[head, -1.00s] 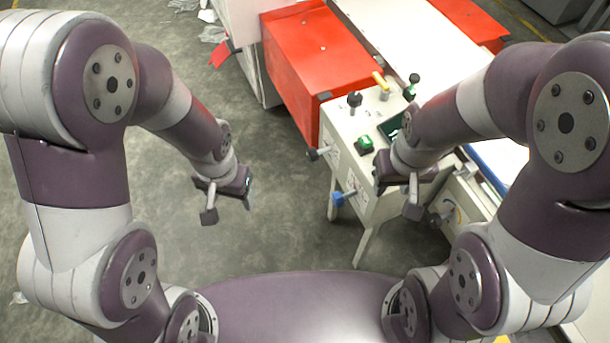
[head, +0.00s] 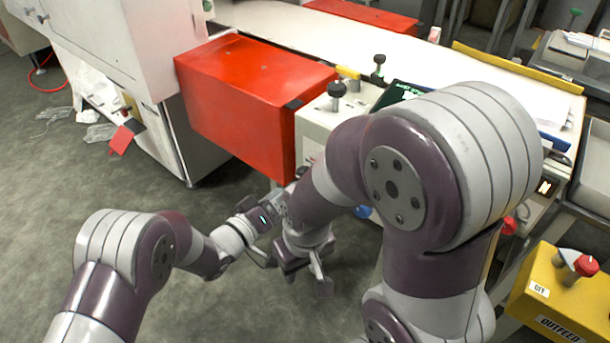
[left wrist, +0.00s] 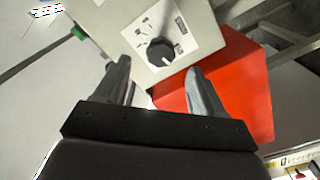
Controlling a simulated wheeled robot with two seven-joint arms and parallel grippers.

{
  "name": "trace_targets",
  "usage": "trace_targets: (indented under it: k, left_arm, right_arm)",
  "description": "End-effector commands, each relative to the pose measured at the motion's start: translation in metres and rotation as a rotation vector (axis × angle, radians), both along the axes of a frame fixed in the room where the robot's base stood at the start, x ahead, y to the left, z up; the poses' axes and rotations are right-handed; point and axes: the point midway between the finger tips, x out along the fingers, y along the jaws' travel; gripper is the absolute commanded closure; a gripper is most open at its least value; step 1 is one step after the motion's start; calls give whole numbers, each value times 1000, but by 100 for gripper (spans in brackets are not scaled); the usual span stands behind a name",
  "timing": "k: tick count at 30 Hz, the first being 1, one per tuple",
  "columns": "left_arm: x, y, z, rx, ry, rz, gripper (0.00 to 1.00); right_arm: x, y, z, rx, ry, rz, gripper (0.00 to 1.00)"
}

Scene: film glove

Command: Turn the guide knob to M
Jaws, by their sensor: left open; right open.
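A black round knob (left wrist: 160,51) with a white pointer mark sits on a white label plate on the pale machine panel. Symbols are printed around it, too small to read for certain. The pointer aims to the lower right in the left wrist view. My left gripper (left wrist: 158,68) is open, with its fingers to either side of the knob and apparently short of it; contact cannot be told. In the head view my left gripper (head: 264,214) is near the machine front, and my right arm hides the knob. My right gripper (head: 298,274) is open and empty in front of the machine.
A red cover (head: 250,88) stands left of the control box. A yellow OUTFEED box (head: 562,290) is at the right. Open floor (head: 60,195) lies at the left.

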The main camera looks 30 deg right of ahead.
Motion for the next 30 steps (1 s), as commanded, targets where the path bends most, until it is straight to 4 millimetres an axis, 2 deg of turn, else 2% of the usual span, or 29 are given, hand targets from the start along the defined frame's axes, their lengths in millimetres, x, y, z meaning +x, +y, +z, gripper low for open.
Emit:
trace_targets:
  k: [1, 6, 10, 15, 23, 28, 30]
  left_arm:
    - [4, -12, -5, -1, -3, -2, 30]
    - [21, -53, -6, 0, -2, -1, 30]
    - [31, -76, -5, 2, -3, 1, 30]
    - [38, -90, -2, 3, -1, 2, 30]
    - [39, -92, -1, 3, -1, 3, 30]
    - [39, -91, -1, 4, -2, 3, 85]
    - [39, -91, -1, 4, -2, 3, 85]
  right_arm:
    - [0, 0, -10, 0, 0, 0, 57]
    - [0, 0, -24, 0, 1, 0, 57]
    - [0, 0, -32, 0, 1, 0, 57]
    - [0, 0, -35, 0, 0, 0, 57]
    - [0, 0, -34, 0, 0, 0, 57]
    - [0, 0, -34, 0, 0, 0, 57]
    - [0, 0, -34, 0, 0, 0, 57]
